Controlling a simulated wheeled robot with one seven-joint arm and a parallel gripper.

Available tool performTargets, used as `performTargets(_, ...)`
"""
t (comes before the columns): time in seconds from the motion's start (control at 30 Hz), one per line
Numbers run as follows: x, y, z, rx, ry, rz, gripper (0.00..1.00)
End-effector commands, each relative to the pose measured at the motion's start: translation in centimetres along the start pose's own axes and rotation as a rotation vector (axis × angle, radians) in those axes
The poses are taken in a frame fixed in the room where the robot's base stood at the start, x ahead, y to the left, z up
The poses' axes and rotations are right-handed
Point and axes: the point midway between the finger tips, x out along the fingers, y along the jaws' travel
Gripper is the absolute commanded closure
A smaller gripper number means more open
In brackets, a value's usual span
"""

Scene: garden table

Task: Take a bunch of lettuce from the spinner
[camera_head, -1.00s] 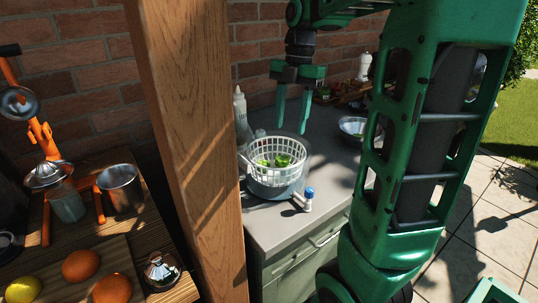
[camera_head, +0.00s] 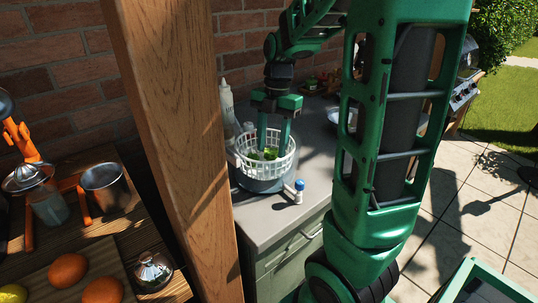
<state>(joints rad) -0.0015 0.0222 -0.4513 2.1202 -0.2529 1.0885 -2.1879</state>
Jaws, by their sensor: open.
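The salad spinner (camera_head: 263,183) stands on the grey counter, a white slatted basket inside a grey bowl. Green lettuce (camera_head: 270,153) shows inside the basket, partly hidden by the basket wall and my fingers. My gripper (camera_head: 273,147) points down with its two green fingers apart. The fingertips reach into the basket at the lettuce. Whether they touch the leaves I cannot tell.
A white bottle (camera_head: 227,102) stands behind the spinner, and a small blue-topped item (camera_head: 299,190) lies at its right front. A metal bowl (camera_head: 343,119) is partly hidden behind my arm. A wooden post (camera_head: 180,140) rises close on the left.

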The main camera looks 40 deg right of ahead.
Motion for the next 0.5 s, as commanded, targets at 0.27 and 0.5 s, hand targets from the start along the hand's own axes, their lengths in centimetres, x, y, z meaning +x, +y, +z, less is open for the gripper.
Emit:
performTargets(0.27, 0.84, -0.01, 0.01, 0.0, 0.0, 0.0, 0.57)
performTargets(0.5, 0.81, -0.02, 0.0, 0.0, 0.0, 0.0, 0.87)
